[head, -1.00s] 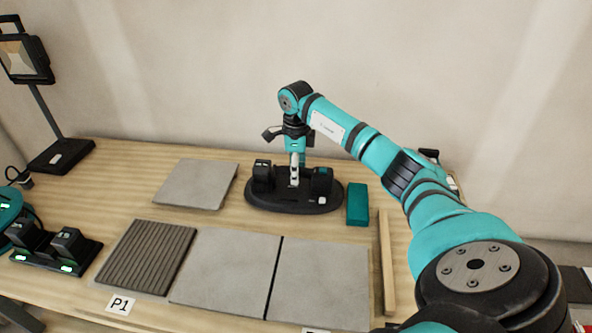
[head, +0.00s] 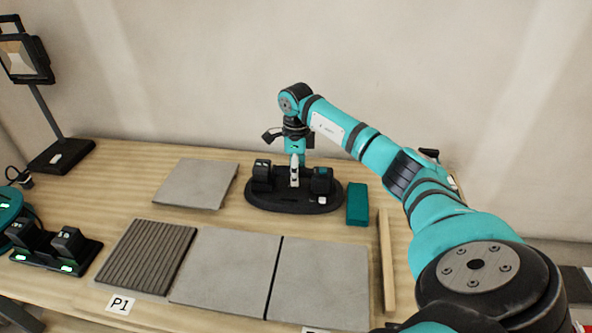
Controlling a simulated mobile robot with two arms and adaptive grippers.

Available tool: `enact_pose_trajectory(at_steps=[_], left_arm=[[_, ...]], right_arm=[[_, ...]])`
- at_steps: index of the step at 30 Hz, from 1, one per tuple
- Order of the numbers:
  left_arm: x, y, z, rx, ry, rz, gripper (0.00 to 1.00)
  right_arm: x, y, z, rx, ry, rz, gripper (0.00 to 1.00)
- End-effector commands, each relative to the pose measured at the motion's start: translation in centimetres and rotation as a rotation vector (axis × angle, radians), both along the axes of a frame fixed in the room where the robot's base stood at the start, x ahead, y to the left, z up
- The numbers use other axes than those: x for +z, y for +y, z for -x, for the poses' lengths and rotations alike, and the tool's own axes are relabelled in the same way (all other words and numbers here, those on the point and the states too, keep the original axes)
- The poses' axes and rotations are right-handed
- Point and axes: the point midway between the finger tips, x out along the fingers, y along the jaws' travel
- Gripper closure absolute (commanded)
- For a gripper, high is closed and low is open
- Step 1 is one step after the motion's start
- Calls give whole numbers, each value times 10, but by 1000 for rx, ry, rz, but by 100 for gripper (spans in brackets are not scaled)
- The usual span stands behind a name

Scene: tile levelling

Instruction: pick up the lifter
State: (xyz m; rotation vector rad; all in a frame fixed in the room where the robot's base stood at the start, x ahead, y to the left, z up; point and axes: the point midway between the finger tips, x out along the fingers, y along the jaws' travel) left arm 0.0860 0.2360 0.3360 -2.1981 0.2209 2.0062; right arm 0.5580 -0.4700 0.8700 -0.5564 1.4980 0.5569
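The lifter seems to be the unit on the black oval base (head: 275,202) at the back middle of the table, with a black block on each side and a pale upright part (head: 294,178) between them. Which part is the lifter proper, I cannot tell for sure. My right gripper (head: 295,163) points down from above, right over the pale part, between the two blocks. Its fingers are small and partly merge with that part, so whether they are open or shut is unclear. My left gripper is not in view.
A grey tile (head: 196,184) lies left of the base, and a teal block (head: 357,205) right of it. A ribbed tile (head: 147,257) and two grey tiles (head: 225,270) (head: 320,285) lie in front. A wooden strip (head: 386,262) runs along their right. A lamp (head: 60,155) stands back left.

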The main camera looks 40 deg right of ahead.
Motion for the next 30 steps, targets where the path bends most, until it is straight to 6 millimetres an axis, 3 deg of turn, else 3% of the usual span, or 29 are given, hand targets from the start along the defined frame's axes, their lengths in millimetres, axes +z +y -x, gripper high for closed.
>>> enact_pose_trajectory(at_steps=[1, 11, 23, 30], left_arm=[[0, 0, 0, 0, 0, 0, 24], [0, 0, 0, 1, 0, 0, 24], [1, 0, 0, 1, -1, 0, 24], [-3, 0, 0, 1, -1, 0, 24]], right_arm=[[0, 0, 0, 0, 0, 0, 58], [0, 0, 0, 0, 0, 0, 100], [4, 0, -1, -1, -5, 0, 100], [38, -1, -2, 0, -11, 1, 100]])
